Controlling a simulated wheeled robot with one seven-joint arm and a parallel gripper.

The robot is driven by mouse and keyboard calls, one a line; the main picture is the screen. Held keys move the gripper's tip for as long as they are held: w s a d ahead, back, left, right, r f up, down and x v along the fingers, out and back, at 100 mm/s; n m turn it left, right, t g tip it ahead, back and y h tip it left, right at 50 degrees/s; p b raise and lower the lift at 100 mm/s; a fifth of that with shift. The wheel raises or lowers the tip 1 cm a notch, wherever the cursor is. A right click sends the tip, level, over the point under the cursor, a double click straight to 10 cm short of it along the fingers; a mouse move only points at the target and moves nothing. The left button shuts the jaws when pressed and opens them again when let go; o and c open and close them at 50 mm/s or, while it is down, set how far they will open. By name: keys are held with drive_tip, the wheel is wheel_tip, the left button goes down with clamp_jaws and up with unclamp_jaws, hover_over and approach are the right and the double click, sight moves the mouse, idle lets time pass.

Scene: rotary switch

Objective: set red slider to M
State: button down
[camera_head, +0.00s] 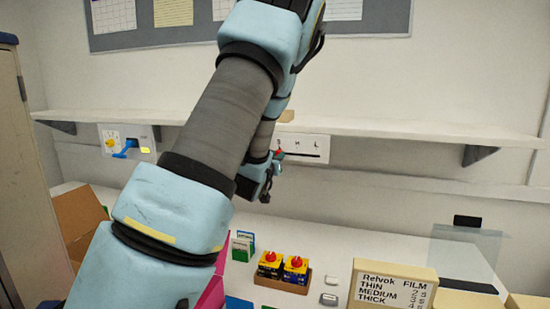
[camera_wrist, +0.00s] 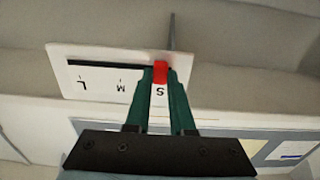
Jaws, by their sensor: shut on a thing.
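The white slider panel (camera_head: 322,142) is on the wall below the shelf, partly hidden by my arm. It also shows upside down in the wrist view (camera_wrist: 100,78), with a black slot and letters L, M and S. The red slider (camera_wrist: 160,68) is at the slot's right end in that view, in line with S. My gripper (camera_wrist: 160,76) has its green fingers shut on the red slider, one on each side. In the head view my gripper (camera_head: 277,160) is at the panel's left part.
A second wall panel (camera_head: 127,142) with a yellow dial and blue lever is to the left. The shelf (camera_head: 400,130) runs just above the panels. Below, the table (camera_head: 340,240) holds yellow boxes with red knobs (camera_head: 270,262) and a film box (camera_head: 392,285).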

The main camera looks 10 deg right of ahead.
drive_tip(key=d+b, duration=0.1)
drive_tip(key=s+d, duration=0.1)
drive_tip(key=d, duration=0.1)
drive_tip(key=s+d+b, duration=0.1)
drive_tip(key=shift+d+f+b, duration=0.1)
drive_tip(key=shift+d+b, duration=0.05)
drive_tip(key=shift+b, duration=0.15)
drive_tip(key=shift+s+d, duration=0.25)
drive_tip(key=shift+d, duration=0.15)
drive_tip(key=c, duration=0.8)
unclamp_jaws()
drive_tip(key=shift+o, duration=0.2)
drive_tip(key=b+v, duration=0.4)
drive_tip(key=v, duration=0.7)
